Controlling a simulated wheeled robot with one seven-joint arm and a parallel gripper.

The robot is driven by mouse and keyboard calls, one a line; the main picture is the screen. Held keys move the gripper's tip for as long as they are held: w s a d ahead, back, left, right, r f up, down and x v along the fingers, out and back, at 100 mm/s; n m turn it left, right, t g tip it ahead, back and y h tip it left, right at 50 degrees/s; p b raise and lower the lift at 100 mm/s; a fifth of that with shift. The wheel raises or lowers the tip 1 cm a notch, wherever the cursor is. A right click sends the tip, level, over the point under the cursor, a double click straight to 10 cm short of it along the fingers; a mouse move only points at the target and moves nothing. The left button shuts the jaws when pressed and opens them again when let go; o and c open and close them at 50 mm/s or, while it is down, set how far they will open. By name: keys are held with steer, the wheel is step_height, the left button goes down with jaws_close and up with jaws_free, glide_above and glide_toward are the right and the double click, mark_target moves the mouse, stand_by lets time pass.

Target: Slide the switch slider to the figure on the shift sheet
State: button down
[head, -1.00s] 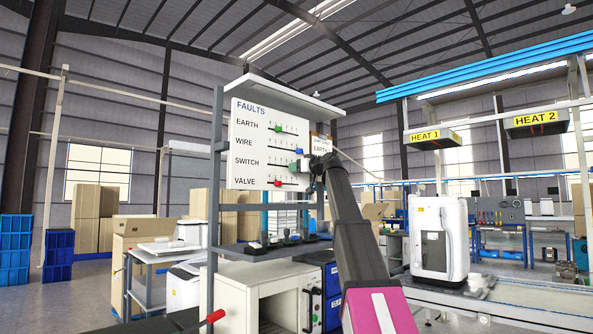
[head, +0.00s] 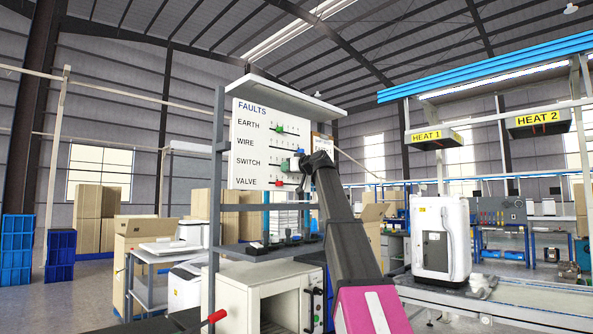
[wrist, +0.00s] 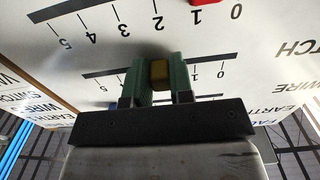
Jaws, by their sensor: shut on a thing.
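The white FAULTS board (head: 245,128) carries rows EARTH, WIRE, SWITCH and VALVE. My gripper (head: 293,164) is at the right part of the SWITCH row. Figures 0 to 5 run alongside; the knob's exact figure cannot be told. The shift sheet appears to be the small sheet (head: 322,142) behind the board's right edge; my arm partly hides it and its writing is too small to read.
The EARTH slider (head: 279,129) is green, the WIRE slider (head: 301,152) blue and the VALVE slider (head: 279,183) red. These neighbouring knobs are close above and below. A shelf (head: 265,248) with small items is under the board. A white machine (head: 439,238) stands at right.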

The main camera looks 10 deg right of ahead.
steer(key=s+a, duration=0.1)
steer(key=a, duration=0.1)
steer(key=s+a, duration=0.3)
steer(key=shift+a, duration=0.3)
steer(key=c, duration=1)
jaws_free()
steer(key=shift+s+a, duration=0.1)
glide_toward(270, 166)
steer(key=v, duration=0.3)
steer(key=shift+s, duration=0.3)
